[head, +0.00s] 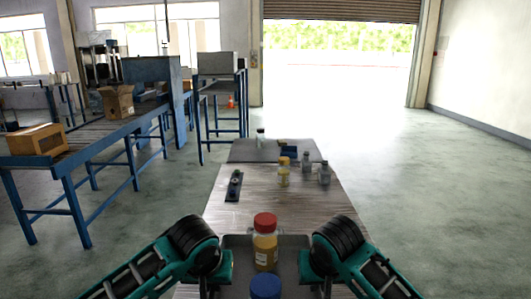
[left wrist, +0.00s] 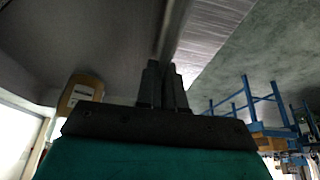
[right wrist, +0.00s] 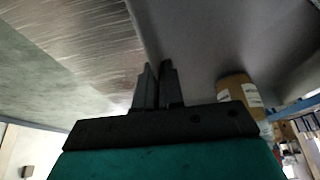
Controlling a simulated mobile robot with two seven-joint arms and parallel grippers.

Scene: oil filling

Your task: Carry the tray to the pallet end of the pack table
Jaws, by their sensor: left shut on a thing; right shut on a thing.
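A grey tray (head: 289,252) is at the near end of the pack table (head: 220,215), between my two arms. A bottle of amber oil with a red cap (head: 265,240) stands in it. A blue-capped bottle (head: 265,287) shows at the bottom edge of the head view. My left gripper (left wrist: 163,85) is shut on the tray's left wall, and my right gripper (right wrist: 157,85) is shut on its right wall. Both fingertips are hidden in the head view. Whether the tray touches the table cannot be told.
Farther along the table lie a dark tool-like piece (head: 234,186), a yellow oil bottle (head: 283,173) and grey bottles (head: 324,174). A grey mat (head: 240,151) covers the far end, with a blue item (head: 288,151) on it. A blue-framed conveyor (head: 75,190) with cartons stands left. The right floor is clear.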

